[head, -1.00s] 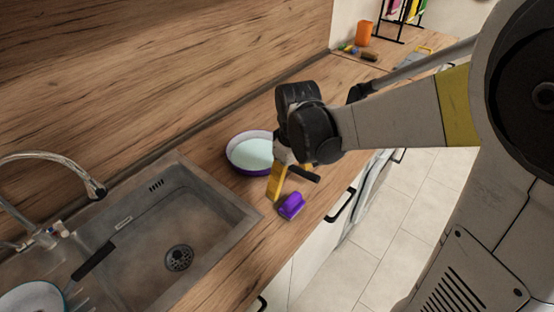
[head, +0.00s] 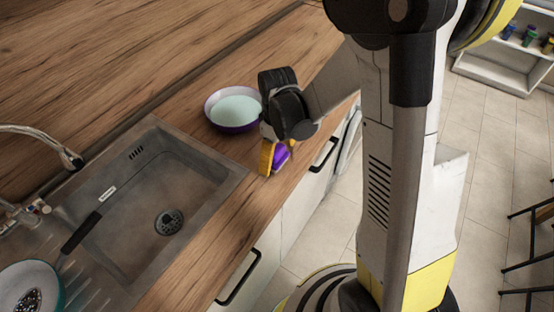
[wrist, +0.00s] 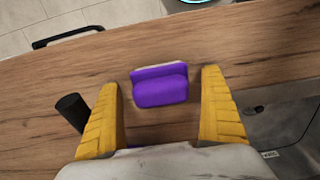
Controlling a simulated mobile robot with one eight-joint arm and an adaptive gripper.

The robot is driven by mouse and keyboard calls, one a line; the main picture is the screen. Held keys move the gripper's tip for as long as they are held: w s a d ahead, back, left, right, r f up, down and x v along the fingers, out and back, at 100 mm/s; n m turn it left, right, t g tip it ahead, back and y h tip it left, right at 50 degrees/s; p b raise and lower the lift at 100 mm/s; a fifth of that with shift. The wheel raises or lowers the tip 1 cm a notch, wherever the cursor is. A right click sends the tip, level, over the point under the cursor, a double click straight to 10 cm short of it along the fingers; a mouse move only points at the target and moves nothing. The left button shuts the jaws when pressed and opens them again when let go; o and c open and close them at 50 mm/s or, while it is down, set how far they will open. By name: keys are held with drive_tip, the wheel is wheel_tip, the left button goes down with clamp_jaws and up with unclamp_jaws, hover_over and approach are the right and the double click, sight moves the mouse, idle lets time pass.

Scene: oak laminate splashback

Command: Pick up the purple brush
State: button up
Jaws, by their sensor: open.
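The purple brush (head: 281,156) lies on the wooden counter near its front edge, partly hidden behind my gripper in the head view. In the wrist view the brush (wrist: 160,88) shows whole, with a purple top and a pale strip along its far side. My gripper (head: 267,158) points down at the counter beside the brush. In the wrist view its two yellow fingers (wrist: 164,100) are spread wide, one on each side of the brush, with a gap on both sides. Nothing is held.
A purple-rimmed bowl (head: 235,127) with a pale inside stands behind my gripper. A grey sink (head: 130,215) is set into the counter at left, with a pan (head: 58,284) in the lower left. A black cabinet handle (head: 325,155) sits below the counter edge.

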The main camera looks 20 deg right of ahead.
sight(277, 149)
drive_tip(key=shift+f, duration=0.85)
drive_tip(key=shift+r, duration=0.1)
drive_tip(key=c, duration=1.3)
wheel_tip(277, 149, up, 10)
drive_tip(key=p, duration=0.3)
drive_tip(key=shift+o, duration=0.8)
